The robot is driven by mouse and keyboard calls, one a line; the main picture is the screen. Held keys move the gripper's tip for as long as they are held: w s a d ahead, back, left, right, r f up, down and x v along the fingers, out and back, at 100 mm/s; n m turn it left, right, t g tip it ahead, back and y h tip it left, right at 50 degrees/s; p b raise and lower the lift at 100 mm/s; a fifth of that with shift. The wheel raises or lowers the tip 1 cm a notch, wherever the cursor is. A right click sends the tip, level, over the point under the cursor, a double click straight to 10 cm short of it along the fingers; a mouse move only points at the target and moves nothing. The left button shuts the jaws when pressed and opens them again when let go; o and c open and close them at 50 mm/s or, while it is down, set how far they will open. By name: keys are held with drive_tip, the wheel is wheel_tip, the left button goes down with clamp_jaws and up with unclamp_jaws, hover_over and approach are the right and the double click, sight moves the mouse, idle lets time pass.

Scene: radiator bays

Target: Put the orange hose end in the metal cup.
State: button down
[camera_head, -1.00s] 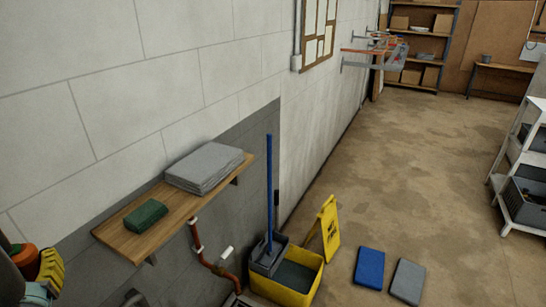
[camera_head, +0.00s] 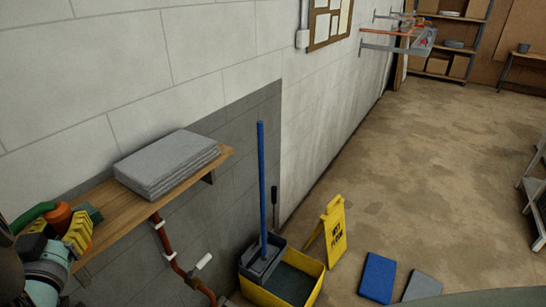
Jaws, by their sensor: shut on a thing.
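My gripper (camera_head: 68,234), with yellow fingers, is at the lower left edge of the head view, shut on the orange hose end (camera_head: 57,216). A short length of green hose (camera_head: 34,213) runs left from the orange part. The fingers hide part of the hose end. A small grey cup-like container (camera_head: 523,47) stands on a wooden bench at the far upper right, far from my gripper. It is too small to tell whether it is the metal cup.
A wooden wall shelf (camera_head: 128,212) holds grey folded cloths (camera_head: 165,163) and a green block (camera_head: 92,212), close to my gripper. A yellow mop bucket (camera_head: 312,290), a wet-floor sign (camera_head: 335,228) and a blue mat (camera_head: 377,277) are on the floor. Open floor lies beyond.

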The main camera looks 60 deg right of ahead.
drive_tip(key=w+d+f+p, duration=0.1)
drive_tip(key=w+d, duration=0.1)
drive_tip(key=d, duration=0.1)
drive_tip(key=w+d+f+p, duration=0.1)
drive_tip(key=w+d+p, duration=0.1)
drive_tip(key=d, duration=0.2)
drive_tip(key=w+d+f+p, duration=0.1)
drive_tip(key=w+d+p, duration=0.1)
drive_tip(key=w+d, duration=0.1)
drive_tip(key=shift+d+f, duration=0.3)
drive_tip(key=shift+f, duration=0.45)
drive_tip(key=shift+f, duration=0.2)
drive_tip(key=c, duration=0.7)
unclamp_jaws()
drive_tip(key=shift+a, duration=0.1)
drive_tip(key=shift+o, duration=0.2)
drive_tip(key=shift+r, duration=0.1)
